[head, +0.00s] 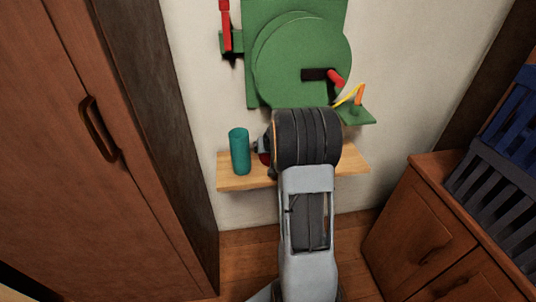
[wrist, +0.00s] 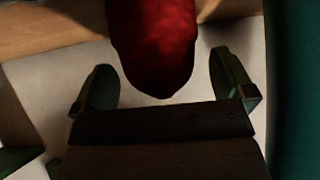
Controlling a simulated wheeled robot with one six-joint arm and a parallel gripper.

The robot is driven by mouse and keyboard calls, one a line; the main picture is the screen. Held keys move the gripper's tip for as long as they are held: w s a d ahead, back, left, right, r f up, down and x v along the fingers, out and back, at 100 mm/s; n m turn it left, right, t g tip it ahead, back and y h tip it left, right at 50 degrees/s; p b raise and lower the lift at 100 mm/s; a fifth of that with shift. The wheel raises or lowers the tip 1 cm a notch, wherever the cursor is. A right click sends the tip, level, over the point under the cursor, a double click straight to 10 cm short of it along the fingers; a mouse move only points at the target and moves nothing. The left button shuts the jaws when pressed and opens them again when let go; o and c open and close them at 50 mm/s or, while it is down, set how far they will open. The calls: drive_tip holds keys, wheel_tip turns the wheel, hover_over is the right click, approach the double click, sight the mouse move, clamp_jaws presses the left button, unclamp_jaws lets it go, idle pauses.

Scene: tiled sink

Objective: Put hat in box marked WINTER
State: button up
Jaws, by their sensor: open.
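A dark red rounded thing (wrist: 158,40), which may be the hat, hangs down between the fingers of my gripper (wrist: 165,85) in the wrist view. My gripper is open, with one finger on each side of it; gaps show at both sides. In the head view my gripper is hidden behind my arm. A small red patch (head: 265,158) shows at the arm's left edge over the wooden shelf (head: 235,183). No box with readable WINTER lettering is in view.
A teal cylinder (head: 239,152) stands on the shelf's left end, close to my arm. A green wall device (head: 285,60) with red handles is above. Blue (head: 516,112) and dark slatted crates (head: 490,175) sit on a wooden cabinet (head: 425,235) at right. A wardrobe (head: 60,140) stands left.

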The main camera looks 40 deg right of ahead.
drive_tip(key=shift+x, duration=0.75)
drive_tip(key=c, duration=1.1)
drive_tip(key=shift+o, duration=0.2)
drive_tip(key=shift+r, duration=0.15)
